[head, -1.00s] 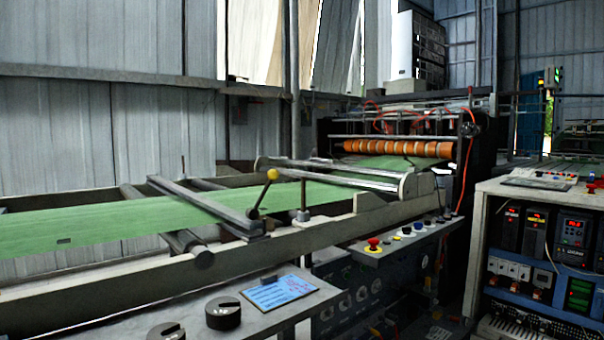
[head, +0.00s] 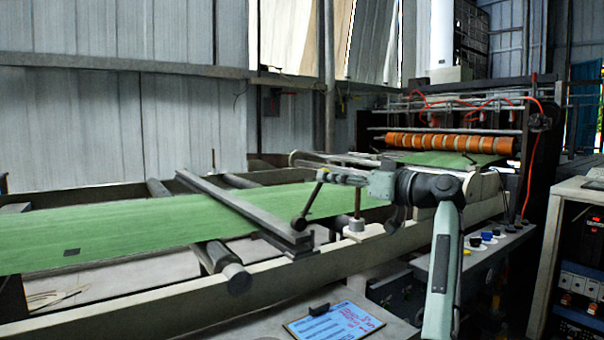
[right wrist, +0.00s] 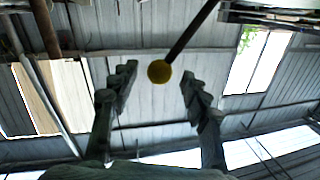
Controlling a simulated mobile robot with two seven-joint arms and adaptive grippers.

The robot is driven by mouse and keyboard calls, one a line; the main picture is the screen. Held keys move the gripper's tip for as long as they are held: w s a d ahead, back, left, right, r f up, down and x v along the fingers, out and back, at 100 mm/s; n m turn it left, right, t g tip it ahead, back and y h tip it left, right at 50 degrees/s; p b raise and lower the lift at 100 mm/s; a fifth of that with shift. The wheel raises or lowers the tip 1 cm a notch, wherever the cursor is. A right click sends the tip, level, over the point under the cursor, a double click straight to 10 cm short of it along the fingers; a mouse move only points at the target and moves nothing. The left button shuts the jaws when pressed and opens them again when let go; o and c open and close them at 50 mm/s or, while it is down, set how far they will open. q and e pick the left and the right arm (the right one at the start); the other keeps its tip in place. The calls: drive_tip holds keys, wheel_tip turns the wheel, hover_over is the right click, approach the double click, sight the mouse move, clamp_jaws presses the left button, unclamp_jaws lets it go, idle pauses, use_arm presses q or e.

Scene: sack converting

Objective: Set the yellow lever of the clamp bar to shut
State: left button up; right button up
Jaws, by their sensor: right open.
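The clamp bar (head: 240,208) is a grey bar lying across the green web (head: 120,230). Its lever (head: 311,203) is a dark rod rising from the bar's near end, leaning up and to the right. The lever's yellow ball shows clearly in the right wrist view (right wrist: 160,71), between the two spread fingertips with a gap on each side. In the head view my right gripper (head: 326,177) reaches in from the right at the lever's top and mostly hides the ball. The right gripper is open and holds nothing. My left gripper is not in view.
A short post with a pale base (head: 356,227) stands on the machine's side rail (head: 190,290), close below my right gripper. An orange-banded roller (head: 450,144) is behind. A control panel (head: 490,240) with buttons and a tablet (head: 333,322) are in front.

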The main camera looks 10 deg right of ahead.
drive_tip(key=p+x, duration=0.1)
drive_tip(key=x, duration=0.6)
drive_tip(key=shift+w+a+r, duration=0.15)
drive_tip(key=shift+w, duration=0.05)
drive_tip(key=c, duration=0.8)
drive_tip(key=shift+c, duration=1.2)
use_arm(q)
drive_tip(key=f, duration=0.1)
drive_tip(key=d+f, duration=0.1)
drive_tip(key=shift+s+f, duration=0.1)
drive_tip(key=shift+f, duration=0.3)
use_arm(e)
clamp_jaws()
